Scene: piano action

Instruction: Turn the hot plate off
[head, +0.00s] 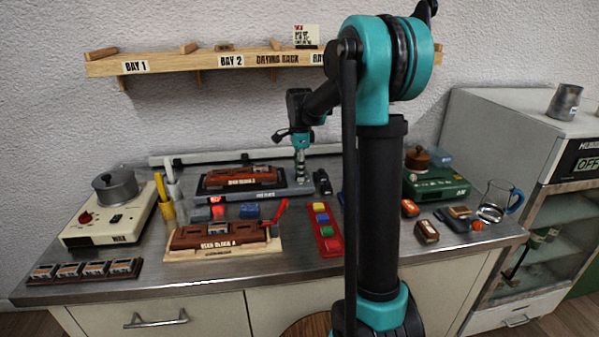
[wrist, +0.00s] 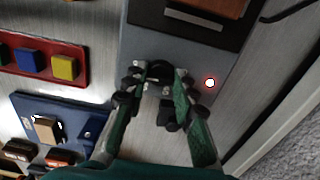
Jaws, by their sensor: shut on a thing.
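The hot plate (head: 288,191) is a long grey unit at the back middle of the counter, with a brown block (head: 243,177) lying on its dark top. In the wrist view its grey end panel (wrist: 142,38) carries a dark control knob (wrist: 158,71) and a lit red lamp (wrist: 209,83). My gripper (head: 301,174) reaches down onto the right end of the hot plate. In the wrist view its two green-and-black fingers (wrist: 156,88) stand on either side of the knob, closed on it. The fingers partly hide the knob, and I cannot read its setting.
A second block in a wooden holder (head: 225,247) and a red tray of coloured pieces (head: 326,230) lie in front. A cream unit with a pot (head: 115,187) stands left, a green unit (head: 437,187) right. A shelf (head: 180,63) hangs above.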

